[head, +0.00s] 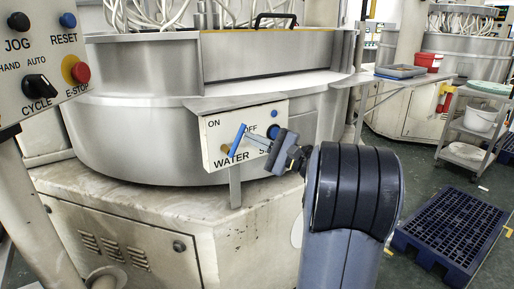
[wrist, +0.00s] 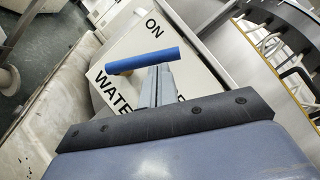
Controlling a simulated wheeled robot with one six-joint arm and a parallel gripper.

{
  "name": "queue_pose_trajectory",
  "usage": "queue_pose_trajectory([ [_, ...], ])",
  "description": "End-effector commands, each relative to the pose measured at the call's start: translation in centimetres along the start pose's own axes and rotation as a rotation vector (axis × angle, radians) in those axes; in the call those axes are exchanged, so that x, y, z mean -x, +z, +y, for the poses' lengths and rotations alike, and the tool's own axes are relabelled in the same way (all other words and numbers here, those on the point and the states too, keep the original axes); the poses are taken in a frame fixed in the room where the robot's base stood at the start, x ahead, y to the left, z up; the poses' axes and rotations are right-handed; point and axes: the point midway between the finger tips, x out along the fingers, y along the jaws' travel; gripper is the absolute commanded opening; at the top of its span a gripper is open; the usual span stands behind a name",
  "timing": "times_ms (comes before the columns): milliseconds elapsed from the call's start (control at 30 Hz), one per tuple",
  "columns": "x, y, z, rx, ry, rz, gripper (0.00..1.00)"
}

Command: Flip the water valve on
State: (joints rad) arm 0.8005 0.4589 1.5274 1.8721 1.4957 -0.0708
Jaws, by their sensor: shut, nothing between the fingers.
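The water valve is a blue lever handle (head: 237,139) on a white panel (head: 214,152) marked ON, OFF and WATER. The lever slants, its upper end leaning right towards the OFF mark and away from ON. In the wrist view the blue handle (wrist: 125,65) lies across the fingertips, with ON above it and WATER below. My gripper (head: 248,135) is shut and empty, reaching in from the right with its tips at the lever's right side. In the wrist view my gripper (wrist: 156,70) meets the handle's edge; I cannot tell whether it touches.
A blue knob (head: 274,114) sits at the panel's upper right; my gripper partly covers the lettering below. A steel ledge (head: 235,103) overhangs the panel. A control box (head: 38,60) with an E-STOP stands at left. A blue pallet (head: 450,235) lies on the floor at right.

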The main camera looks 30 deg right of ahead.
Motion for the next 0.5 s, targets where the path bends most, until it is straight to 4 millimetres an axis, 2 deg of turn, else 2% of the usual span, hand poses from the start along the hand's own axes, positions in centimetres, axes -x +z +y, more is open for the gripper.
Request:
queue_pose_trajectory([
  [500,-1.4,2.1,-0.8,0.327,0.218,-0.002,0.0],
])
